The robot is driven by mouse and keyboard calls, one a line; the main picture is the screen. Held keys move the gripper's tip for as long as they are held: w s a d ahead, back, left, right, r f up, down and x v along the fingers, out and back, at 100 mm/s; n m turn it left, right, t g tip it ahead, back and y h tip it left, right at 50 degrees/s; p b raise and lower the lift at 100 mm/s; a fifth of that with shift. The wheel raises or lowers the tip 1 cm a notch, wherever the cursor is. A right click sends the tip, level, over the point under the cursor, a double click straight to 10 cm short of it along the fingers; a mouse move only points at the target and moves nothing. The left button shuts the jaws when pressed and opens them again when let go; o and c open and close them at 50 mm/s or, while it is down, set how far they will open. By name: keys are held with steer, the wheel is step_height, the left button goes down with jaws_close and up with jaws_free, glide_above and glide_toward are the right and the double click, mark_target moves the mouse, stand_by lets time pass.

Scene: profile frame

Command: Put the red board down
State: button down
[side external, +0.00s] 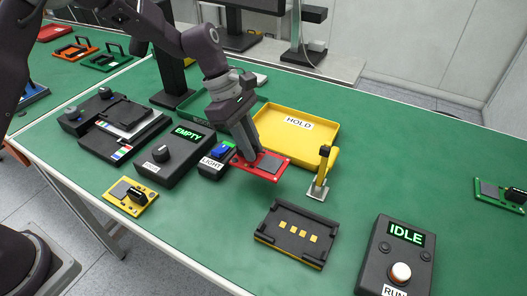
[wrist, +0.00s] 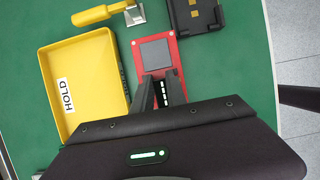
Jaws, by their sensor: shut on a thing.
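The red board (side external: 271,166) with a grey square chip is held at one edge by my gripper (side external: 248,153), whose fingers point down. In the side view the board lies roughly level between the HOLD tray (side external: 322,141) and the black fixture with gold pads (side external: 297,233); its height over the table is hard to judge. In the wrist view the red board (wrist: 172,62) extends beyond the fingertips of my gripper (wrist: 158,97), with the yellow tray (wrist: 112,85) to its left and part of the fixture (wrist: 212,22) at upper right. The fixture's pads are bare.
A yellow-handled toggle clamp (side external: 320,180) stands beside the fixture. A black IDLE/RUN box (side external: 395,262), a LIGHT switch box (side external: 211,168) and an EMPTY display box (side external: 178,160) are nearby. A yellow board (side external: 131,197) and a green board (side external: 497,193) lie on the green table.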

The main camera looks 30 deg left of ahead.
step_height(320, 180, down, 6)
steer(key=shift+f, duration=0.1)
steer(key=c, duration=1.3)
jaws_free()
steer(key=shift+c, duration=0.2)
